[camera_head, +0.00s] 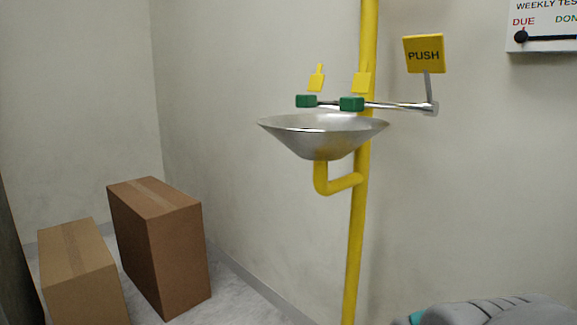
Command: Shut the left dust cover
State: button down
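The eyewash station has a steel bowl (323,138) on a yellow pipe. The left dust cover (316,78), a small yellow flap with a narrow tab on top, stands upright above the left green spray head (306,101), so it looks open. The right dust cover (362,81) also stands upright, above the right green spray head (352,104) and in front of the pipe. My gripper is not in view. A grey part with a teal edge at the bottom right looks like my own arm.
A yellow PUSH plate (424,54) rises on a lever right of the bowl. The yellow standpipe (354,250) runs vertically beside the wall. Two cardboard boxes, one taller (165,245) and one shorter (80,275), stand at the lower left. A weekly test board (543,27) hangs at upper right.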

aim_at(316, 82)
jog(key=i+j+z, duration=0.3)
jog(key=i+j, duration=0.15)
jog(key=j, duration=0.25)
jog(key=i+j+z, duration=0.2)
jog(key=j, duration=0.2)
jog(key=i+j+z, duration=0.15)
jog(key=j, duration=0.25)
